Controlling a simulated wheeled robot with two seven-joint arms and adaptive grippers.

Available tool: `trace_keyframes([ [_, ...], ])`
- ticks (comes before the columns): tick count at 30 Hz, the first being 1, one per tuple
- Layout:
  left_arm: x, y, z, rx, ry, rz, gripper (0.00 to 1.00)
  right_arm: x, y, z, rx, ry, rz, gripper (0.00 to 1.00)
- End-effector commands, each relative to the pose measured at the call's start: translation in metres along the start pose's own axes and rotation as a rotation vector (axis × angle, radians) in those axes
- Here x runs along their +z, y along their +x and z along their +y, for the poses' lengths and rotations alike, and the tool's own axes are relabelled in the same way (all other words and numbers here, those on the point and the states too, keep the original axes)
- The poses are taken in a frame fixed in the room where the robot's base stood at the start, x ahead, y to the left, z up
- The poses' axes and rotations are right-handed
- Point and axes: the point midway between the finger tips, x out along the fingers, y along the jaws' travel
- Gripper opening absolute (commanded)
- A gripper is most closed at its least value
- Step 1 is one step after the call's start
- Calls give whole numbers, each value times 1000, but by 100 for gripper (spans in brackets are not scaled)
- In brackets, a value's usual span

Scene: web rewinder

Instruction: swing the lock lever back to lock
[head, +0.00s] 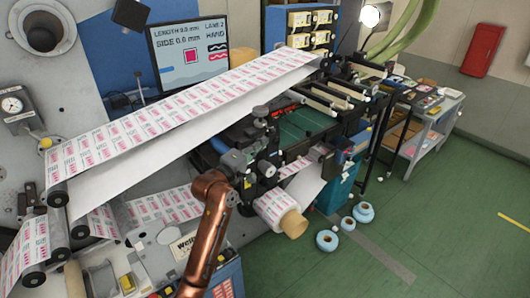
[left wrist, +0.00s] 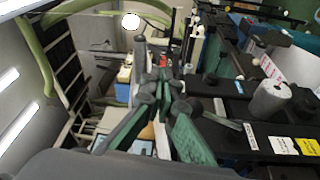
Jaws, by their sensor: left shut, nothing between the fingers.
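My left gripper (head: 264,150) is at the dark mechanism (head: 262,108) below the printed web, at the end of my copper-coloured arm. In the left wrist view its green-and-grey fingers (left wrist: 158,88) are together, with nothing between them. A grey cylindrical knob (left wrist: 271,97) stands on a dark body to the right of the fingers, apart from them. White and yellow labels (left wrist: 296,146) lie beside it. I cannot tell the lock lever apart from the dark parts, nor its position. My right gripper is not in view.
The printed web (head: 180,105) slopes above the work area. A paper roll (head: 280,212) sits close below the mechanism. A monitor (head: 188,52) stands behind.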

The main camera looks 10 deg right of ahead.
Motion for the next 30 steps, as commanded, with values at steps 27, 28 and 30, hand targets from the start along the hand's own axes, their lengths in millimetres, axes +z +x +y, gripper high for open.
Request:
trace_keyframes([
  [27,5,-59,-69,-110,73,48,0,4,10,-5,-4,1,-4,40],
  [28,1,-70,-86,-137,94,57,0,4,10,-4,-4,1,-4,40],
  [30,-9,-100,-127,-208,143,77,0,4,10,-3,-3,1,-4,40],
])
